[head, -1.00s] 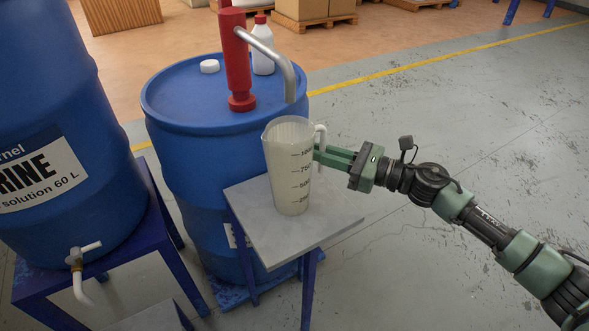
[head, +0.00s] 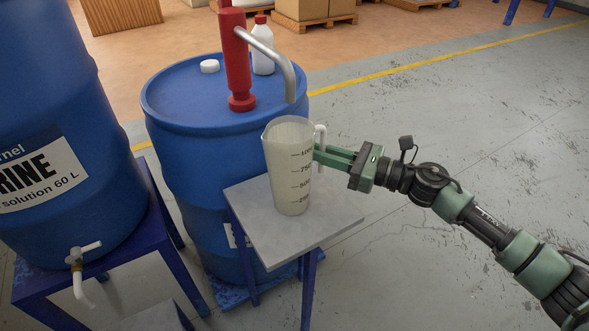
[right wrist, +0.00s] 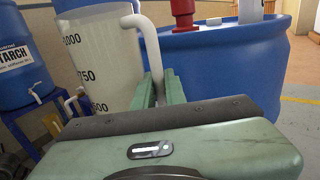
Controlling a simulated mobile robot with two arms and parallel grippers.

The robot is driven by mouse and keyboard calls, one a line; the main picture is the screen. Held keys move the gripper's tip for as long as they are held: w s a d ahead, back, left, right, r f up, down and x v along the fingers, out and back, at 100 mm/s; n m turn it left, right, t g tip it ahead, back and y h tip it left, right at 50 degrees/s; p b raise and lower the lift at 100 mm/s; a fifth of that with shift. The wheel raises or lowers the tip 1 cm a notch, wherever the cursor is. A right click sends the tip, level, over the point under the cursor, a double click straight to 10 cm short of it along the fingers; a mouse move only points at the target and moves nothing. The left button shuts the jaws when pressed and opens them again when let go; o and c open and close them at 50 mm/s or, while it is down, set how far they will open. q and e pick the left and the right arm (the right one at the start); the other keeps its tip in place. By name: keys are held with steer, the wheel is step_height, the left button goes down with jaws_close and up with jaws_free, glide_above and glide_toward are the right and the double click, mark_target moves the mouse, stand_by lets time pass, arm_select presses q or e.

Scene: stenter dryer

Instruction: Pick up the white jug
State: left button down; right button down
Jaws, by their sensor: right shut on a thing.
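The white jug (head: 288,168) is translucent with dark scale marks and stands upright on or just over a small grey-topped table (head: 255,228). It also shows large in the right wrist view (right wrist: 98,60). Its white handle (head: 320,140) faces right. My right gripper (head: 318,152) comes in from the right and is shut on that handle; in the right wrist view the green fingers (right wrist: 158,90) lie on both sides of the handle (right wrist: 152,45). I cannot tell whether the jug's base touches the table. My left gripper is not in view.
A blue drum (head: 185,110) with a red pump (head: 237,60) stands behind the table; the pump's grey spout (head: 288,85) hangs close above the jug. A white bottle (head: 263,50) and cap (head: 209,66) sit on the drum. Another blue drum (head: 60,110) with a tap stands left. Floor at right is clear.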

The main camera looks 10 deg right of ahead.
steer(key=shift+r, duration=0.15)
